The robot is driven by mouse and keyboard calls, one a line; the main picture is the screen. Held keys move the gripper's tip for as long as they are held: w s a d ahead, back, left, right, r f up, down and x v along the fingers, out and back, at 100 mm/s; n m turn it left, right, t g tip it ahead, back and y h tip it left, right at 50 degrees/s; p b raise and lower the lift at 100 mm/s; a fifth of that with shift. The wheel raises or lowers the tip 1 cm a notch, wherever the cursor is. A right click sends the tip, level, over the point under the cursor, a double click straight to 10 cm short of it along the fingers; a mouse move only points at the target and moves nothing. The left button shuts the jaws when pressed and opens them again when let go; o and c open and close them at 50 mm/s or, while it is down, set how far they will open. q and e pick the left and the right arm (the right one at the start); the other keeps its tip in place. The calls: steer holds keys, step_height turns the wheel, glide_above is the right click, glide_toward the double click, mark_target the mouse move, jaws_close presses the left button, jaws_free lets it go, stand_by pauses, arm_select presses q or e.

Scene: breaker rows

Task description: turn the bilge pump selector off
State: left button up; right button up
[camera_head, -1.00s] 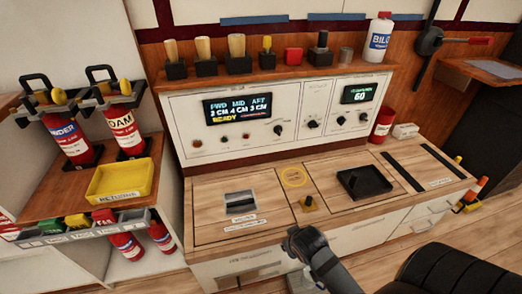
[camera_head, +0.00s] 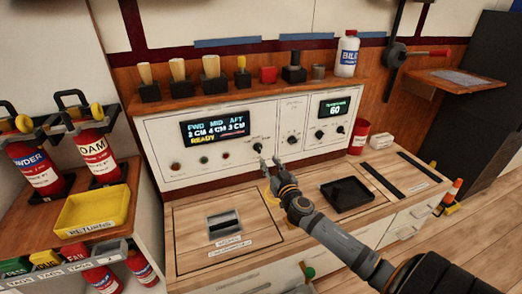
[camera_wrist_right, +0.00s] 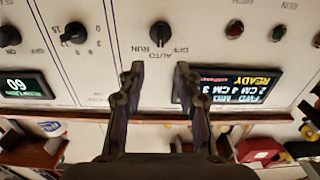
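The selector knob (camera_head: 258,147) is a small black knob on the white panel, right of the lit display. In the right wrist view, which looks upside down, the same knob (camera_wrist_right: 160,33) has OFF, AUTO and RUN labels around it. I cannot tell surely which label it points to. My right gripper (camera_head: 270,160) is just in front of and slightly right of the knob in the head view. In the wrist view my right gripper (camera_wrist_right: 158,72) has two fingers apart with nothing between them, short of the knob. My left gripper is out of view.
The display (camera_head: 214,129) reads READY. Other knobs (camera_head: 292,140) sit to the right on the panel. A wooden shelf (camera_head: 200,95) with handled tools and a white bottle (camera_head: 345,54) runs above. A black tray (camera_head: 347,195) lies on the desk below.

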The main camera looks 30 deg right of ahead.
mark_target(260, 147)
steer(key=p+x, duration=0.1)
steer(key=x, duration=0.8)
steer(key=shift+w, duration=0.25)
steer(key=shift+c, duration=0.3)
jaws_close()
